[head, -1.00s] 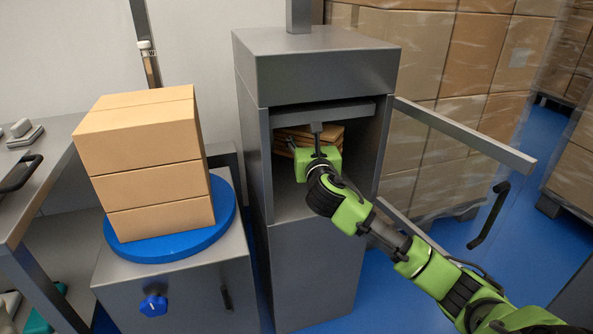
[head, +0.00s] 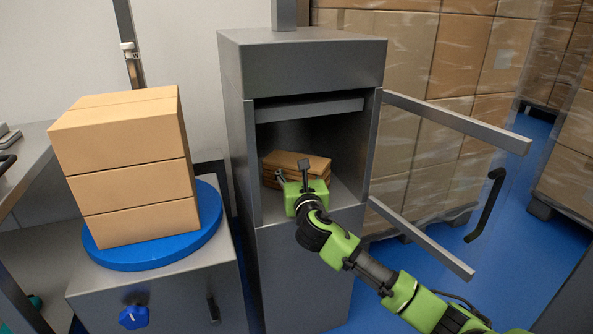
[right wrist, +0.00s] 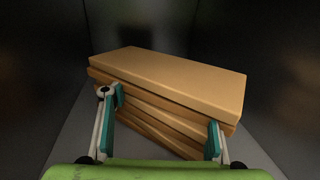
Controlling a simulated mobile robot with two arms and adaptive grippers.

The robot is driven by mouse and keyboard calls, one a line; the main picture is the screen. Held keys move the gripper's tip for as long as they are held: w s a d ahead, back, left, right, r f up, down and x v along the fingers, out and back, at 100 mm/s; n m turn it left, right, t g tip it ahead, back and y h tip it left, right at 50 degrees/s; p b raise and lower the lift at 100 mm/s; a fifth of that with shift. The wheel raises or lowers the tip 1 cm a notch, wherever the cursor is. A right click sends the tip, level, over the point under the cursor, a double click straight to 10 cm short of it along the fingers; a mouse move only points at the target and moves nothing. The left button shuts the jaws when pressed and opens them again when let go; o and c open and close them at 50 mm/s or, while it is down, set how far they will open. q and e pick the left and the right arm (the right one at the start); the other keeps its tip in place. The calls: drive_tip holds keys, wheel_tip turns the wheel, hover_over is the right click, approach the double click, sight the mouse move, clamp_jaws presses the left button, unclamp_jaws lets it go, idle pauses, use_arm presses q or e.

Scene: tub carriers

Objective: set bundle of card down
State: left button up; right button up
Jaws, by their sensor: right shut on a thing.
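The bundle of card (head: 297,164) is a stack of flat brown pieces inside the open chamber of a grey metal cabinet (head: 300,68). My right gripper (head: 292,171) reaches in from the front and is shut on the bundle. In the right wrist view, its teal-padded fingers (right wrist: 166,118) sit at either side of the bundle's near edge (right wrist: 170,78). The bundle is low in the chamber, close to its floor (head: 345,194); I cannot tell whether it touches. My left gripper is not in view.
The cabinet's door frame (head: 455,120) stands open to the right, with a black handle (head: 485,205). At the left, stacked cartons (head: 125,165) stand on a blue turntable (head: 155,255). Wrapped cartons (head: 420,145) fill the back right.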

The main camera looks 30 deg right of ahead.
drive_tip(key=o, duration=1.2)
drive_tip(key=shift+f, duration=0.1)
drive_tip(key=shift+s+a, duration=0.1)
drive_tip(key=shift+s, duration=0.1)
drive_tip(key=p+v, duration=0.4)
drive_tip(key=v, duration=0.7)
drive_tip(key=shift+s+a, duration=0.15)
drive_tip(key=shift+s, duration=0.1)
